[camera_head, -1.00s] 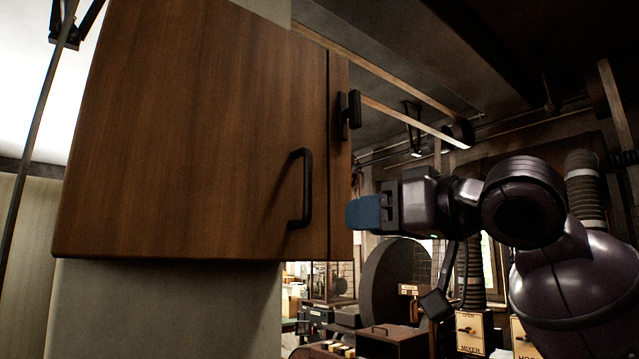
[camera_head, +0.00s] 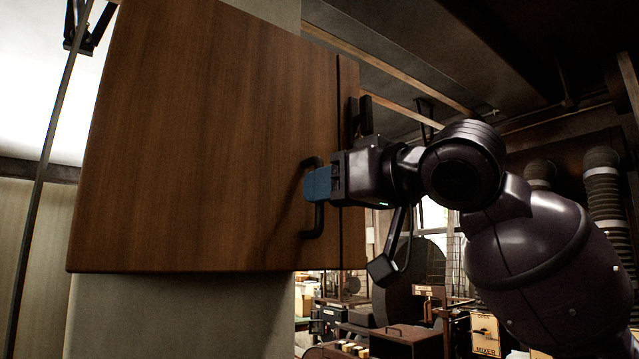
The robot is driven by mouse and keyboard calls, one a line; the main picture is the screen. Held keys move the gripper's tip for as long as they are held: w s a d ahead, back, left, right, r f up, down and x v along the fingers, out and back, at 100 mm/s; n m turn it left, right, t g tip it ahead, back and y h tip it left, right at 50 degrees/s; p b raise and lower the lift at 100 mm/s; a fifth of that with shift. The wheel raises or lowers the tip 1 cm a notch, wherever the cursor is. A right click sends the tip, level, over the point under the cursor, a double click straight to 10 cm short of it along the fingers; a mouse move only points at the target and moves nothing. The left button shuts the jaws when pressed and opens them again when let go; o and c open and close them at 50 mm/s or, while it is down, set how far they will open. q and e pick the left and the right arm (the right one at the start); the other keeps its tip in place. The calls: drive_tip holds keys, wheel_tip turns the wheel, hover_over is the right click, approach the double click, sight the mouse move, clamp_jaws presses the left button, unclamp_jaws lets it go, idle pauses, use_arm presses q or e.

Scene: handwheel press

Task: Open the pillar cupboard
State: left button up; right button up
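The pillar cupboard's brown wooden door (camera_head: 205,150) fills the left and middle of the head view and looks shut. Its black bar handle (camera_head: 314,222) is upright near the door's right edge. My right gripper (camera_head: 318,184) comes in from the right with its blue fingertips over the middle of the handle. The fingertips hide that part of the bar. I see the fingers side-on, so I cannot tell whether they are closed on the bar. My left gripper is not in view.
The pale pillar (camera_head: 180,315) shows below the cupboard. Workshop machines and a mixer control box (camera_head: 486,334) stand further back at lower right.

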drive_tip(key=shift+x, duration=1)
clamp_jaws()
